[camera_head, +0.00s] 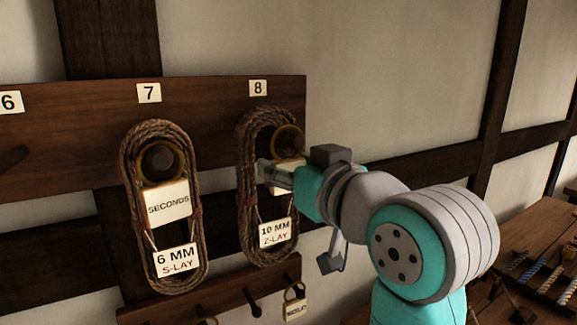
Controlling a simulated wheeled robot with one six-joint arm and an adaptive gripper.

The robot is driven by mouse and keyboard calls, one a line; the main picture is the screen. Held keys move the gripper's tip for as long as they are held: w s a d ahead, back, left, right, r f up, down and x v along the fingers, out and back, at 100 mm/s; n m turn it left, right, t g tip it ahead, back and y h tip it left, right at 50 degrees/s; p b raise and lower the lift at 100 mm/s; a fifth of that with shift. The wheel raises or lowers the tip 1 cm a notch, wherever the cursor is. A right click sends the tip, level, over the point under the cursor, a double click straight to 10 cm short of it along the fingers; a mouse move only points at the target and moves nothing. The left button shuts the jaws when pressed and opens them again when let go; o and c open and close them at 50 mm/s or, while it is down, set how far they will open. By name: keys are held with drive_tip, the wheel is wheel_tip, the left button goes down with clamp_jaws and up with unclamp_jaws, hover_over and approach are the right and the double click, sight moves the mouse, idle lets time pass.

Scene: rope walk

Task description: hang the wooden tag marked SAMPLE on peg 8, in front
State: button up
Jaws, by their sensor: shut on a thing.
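Peg 8 (288,139), with a yellowish rim, stands out from the dark board under the number 8 plate (258,88). A rope coil (247,190) hangs on it, with a label reading 10 MM Z-LAY (275,234) low on the coil. My gripper (268,171) is in front of this coil, just below the peg, shut on a pale wooden tag (290,176). My gripper and arm hide much of the tag, and I cannot read its lettering. I cannot tell whether the tag's loop is around the peg.
Peg 7 (161,160) at left carries a rope coil (133,190), a SECONDS tag (167,204) and a 6 MM S-LAY label (176,261). A lower rail (225,291) has small pegs and a SOLD tag (296,309). A bench (530,245) stands at right.

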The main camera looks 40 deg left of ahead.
drive_tip(key=o, duration=1)
